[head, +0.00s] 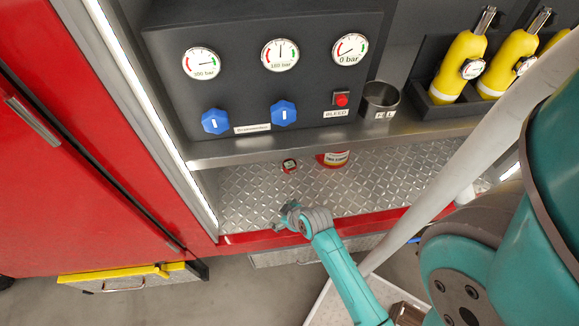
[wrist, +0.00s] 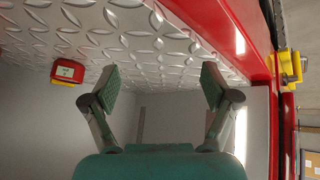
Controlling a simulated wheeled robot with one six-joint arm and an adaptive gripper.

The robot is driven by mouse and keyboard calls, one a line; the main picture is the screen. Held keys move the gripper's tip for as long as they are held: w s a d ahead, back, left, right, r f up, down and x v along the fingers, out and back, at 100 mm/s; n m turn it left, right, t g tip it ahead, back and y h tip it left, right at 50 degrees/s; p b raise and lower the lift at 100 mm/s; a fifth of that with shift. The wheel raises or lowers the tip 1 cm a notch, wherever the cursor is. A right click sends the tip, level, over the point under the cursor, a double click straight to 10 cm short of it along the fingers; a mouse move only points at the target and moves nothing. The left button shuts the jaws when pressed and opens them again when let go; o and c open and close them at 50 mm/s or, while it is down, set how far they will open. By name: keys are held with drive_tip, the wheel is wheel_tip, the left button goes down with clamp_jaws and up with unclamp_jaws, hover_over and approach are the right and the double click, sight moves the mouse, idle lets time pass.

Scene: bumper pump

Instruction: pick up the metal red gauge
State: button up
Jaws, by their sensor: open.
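The red gauge (head: 290,166), a small red piece with a pale and dark face, sits on the diamond-plate deck (head: 250,194) in the head view. My gripper (head: 290,214) is near the front edge of the deck, in front of the gauge and apart from it. In the wrist view my gripper (wrist: 162,85) has its two fingers spread with nothing between them.
A dark panel (head: 240,90) with dials and blue knobs is over the shelf. Yellow tools (head: 460,66) and a metal cup (head: 380,98) stand to the right. The deck's left part is clear.

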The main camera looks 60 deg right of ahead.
drive_tip(key=shift+n+g+y, duration=0.3)
drive_tip(key=shift+g+y, duration=0.2)
drive_tip(key=shift+g, duration=0.2)
drive_tip(key=w+d, duration=0.1)
drive_tip(key=d, duration=0.2)
drive_tip(key=w+d, duration=0.2)
drive_tip(key=d, duration=0.1)
drive_tip(key=w+d+r, duration=0.1)
drive_tip(key=d, duration=0.2)
drive_tip(key=shift+w+d, duration=0.25)
drive_tip(key=shift+w, duration=0.15)
drive_tip(key=g+y, duration=0.1)
approach(291, 164)
drive_tip(key=f, duration=0.1)
drive_tip(key=w+f, duration=0.1)
drive_tip(key=shift+w+a+f+n, duration=0.15)
drive_tip(key=shift+a+f+n, duration=0.15)
drive_tip(key=shift+f+n, duration=0.1)
drive_tip(key=shift+d, duration=0.15)
drive_tip(key=shift+x, duration=3.65)
drive_tip(key=shift+c, duration=0.2)
drive_tip(key=c, duration=1.3)
